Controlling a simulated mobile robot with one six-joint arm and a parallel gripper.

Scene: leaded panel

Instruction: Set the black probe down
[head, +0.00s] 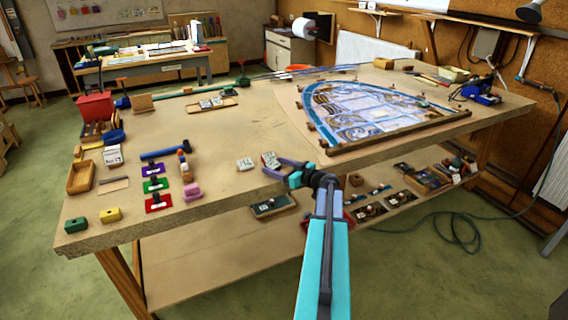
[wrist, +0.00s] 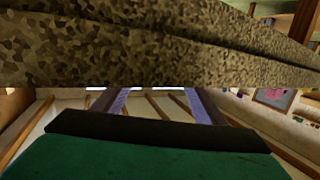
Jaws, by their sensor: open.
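My gripper (head: 272,166) is at the front edge of the big workbench (head: 215,130), with its two lavender fingers apart and pointing left. A small pale block with a dark marking (head: 269,159) shows right beside the fingertips; I cannot tell whether they touch. A similar pale block (head: 245,164) lies just left of it. In the wrist view the fingers (wrist: 157,95) are spread with nothing seen between them, and the speckled bench edge (wrist: 150,45) fills the top. A green, black-edged shape (wrist: 150,150) covers the bottom; I cannot tell what it is. I cannot make out a black probe.
A leaded panel (head: 365,108) lies right of centre on the bench. Purple, green and red trays (head: 153,184), a blue-handled tool (head: 164,153) and a wooden box (head: 81,177) stand at the left. A lower shelf (head: 205,270) holds more items. The bench middle is mostly clear.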

